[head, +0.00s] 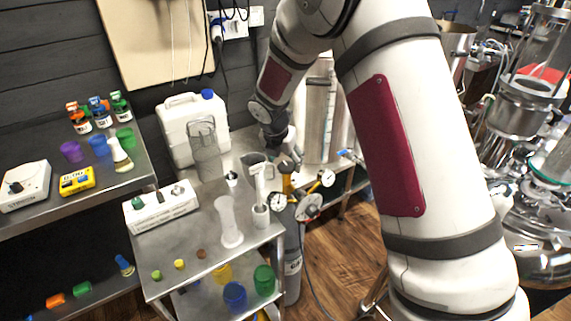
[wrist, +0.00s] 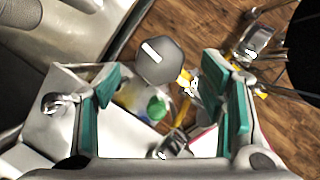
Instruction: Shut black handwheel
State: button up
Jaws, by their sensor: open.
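In the wrist view, a dark round disc with a white bar across its face, which looks like the black handwheel (wrist: 160,62), sits above the brass valve (wrist: 184,80). My gripper (wrist: 172,95) is open, its teal-padded fingers spread on either side of the view. The disc shows between and beyond the fingertips, and I see no contact. In the head view my gripper (head: 280,146) points down above the brass valve fitting (head: 287,185) on the grey gas cylinder (head: 292,262). The handwheel is hard to make out there, close under my gripper.
Two pressure gauges (head: 327,178) flank the regulator. A steel cart (head: 185,245) with glassware, including a tall cylinder (head: 229,222), stands left of it. A white jerrycan (head: 192,128) and steel vessel (head: 318,115) stand behind. Wooden floor (head: 335,255) is open at right.

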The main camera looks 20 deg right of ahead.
aim_at(287, 168)
jog(key=shift+x, duration=1.3)
jog(key=shift+c, duration=0.6)
jog(key=c, duration=1)
jog(key=shift+c, duration=0.2)
